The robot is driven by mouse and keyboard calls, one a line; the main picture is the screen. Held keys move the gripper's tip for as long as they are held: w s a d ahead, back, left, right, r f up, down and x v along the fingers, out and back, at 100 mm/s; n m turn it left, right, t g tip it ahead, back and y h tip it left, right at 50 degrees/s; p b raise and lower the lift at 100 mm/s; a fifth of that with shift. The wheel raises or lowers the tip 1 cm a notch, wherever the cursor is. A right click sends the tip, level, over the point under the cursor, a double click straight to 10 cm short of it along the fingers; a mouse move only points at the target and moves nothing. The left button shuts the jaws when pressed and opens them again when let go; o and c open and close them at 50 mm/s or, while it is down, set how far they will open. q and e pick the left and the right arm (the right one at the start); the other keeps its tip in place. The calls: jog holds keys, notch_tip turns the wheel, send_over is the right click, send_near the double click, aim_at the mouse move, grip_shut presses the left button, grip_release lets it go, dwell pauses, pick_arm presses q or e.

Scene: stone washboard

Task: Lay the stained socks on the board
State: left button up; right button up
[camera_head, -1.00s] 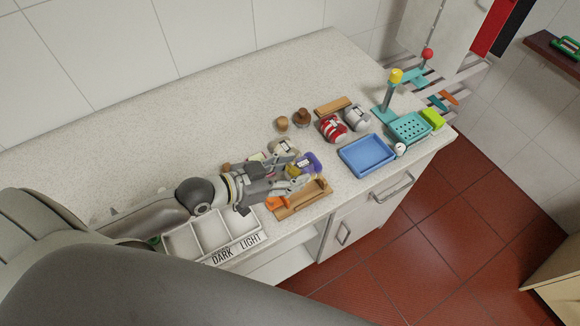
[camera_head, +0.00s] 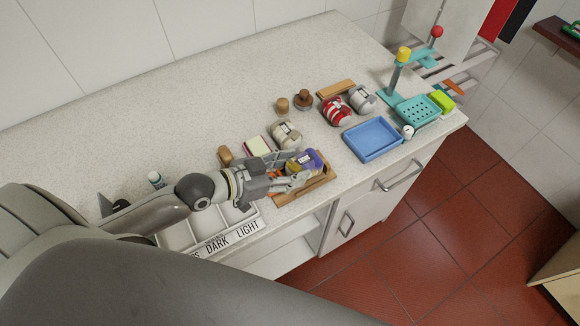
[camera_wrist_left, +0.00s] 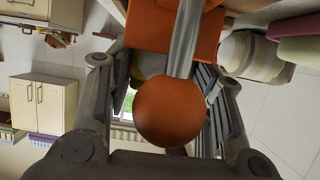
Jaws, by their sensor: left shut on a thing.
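My left gripper (camera_head: 298,176) reaches in from the left and is shut on the purple-and-yellow sock bundle (camera_head: 305,160), at the back edge of the wooden board (camera_head: 316,191). Its fingers hide part of the bundle; I cannot tell whether it touches the board. In the left wrist view, an orange ball knob (camera_wrist_left: 170,112) on a metal rod stands between the fingers and covers most of what they hold. A beige-and-white sock bundle (camera_head: 286,135) lies behind the gripper. Red-striped (camera_head: 337,110) and grey-white (camera_head: 362,100) bundles lie farther right. My right gripper is out of view.
A blue tray (camera_head: 372,139) is right of the board. A sorting tray (camera_head: 232,231) lies under my left arm. The back left counter is clear.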

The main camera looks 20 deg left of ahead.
pick_arm(q)
jog(key=o, duration=1.1)
jog(key=v, duration=0.7)
jog(key=shift+s+a, duration=0.2)
jog(key=shift+s, duration=0.05)
jog(key=shift+r+v, duration=0.2)
jog(key=shift+v, duration=2)
jog(key=shift+w, duration=0.1)
jog(key=shift+d, duration=0.1)
